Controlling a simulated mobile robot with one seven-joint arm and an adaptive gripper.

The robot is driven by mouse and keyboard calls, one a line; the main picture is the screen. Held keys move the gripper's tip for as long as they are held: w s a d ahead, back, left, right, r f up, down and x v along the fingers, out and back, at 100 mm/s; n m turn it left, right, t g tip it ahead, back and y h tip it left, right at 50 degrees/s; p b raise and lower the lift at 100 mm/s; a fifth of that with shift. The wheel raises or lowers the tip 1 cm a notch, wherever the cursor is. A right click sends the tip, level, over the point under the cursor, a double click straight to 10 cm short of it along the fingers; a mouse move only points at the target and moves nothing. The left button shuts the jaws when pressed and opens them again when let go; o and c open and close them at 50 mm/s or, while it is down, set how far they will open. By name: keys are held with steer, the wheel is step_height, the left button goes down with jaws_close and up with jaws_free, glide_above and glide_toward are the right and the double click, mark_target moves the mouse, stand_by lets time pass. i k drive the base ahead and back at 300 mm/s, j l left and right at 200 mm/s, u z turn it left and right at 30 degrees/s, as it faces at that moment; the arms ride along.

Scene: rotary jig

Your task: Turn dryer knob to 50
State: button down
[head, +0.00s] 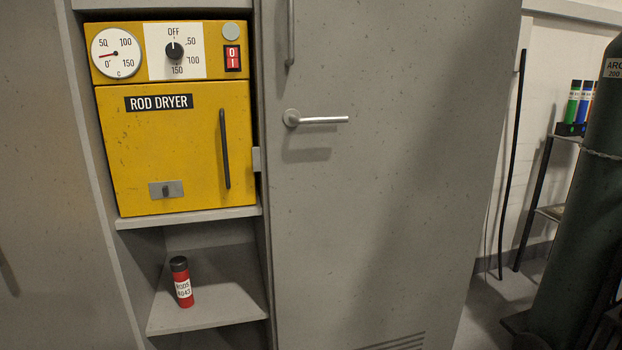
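The yellow rod dryer (179,150) sits in an open bay of the grey cabinet at the upper left. Its black round knob (174,51) is on a white dial plate (157,66) marked OFF, 50, 100 and 150. The knob's white mark points up at OFF. The 50 mark is to the upper right of the knob. A round gauge (116,53) left of the knob has its red needle pointing left, near the low end. A red rocker switch (232,58) is right of the knob. My gripper is not in view.
A red rod canister (181,282) stands on the shelf below the dryer. The dryer door has a black vertical handle (224,148). The closed grey cabinet door (400,180) with a lever handle (315,119) is to the right. A gas cylinder (580,200) stands at the far right.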

mark_target(174, 51)
steer(key=i+l+u, duration=0.6)
steer(key=i+l, duration=0.2)
steer(key=i, duration=0.1)
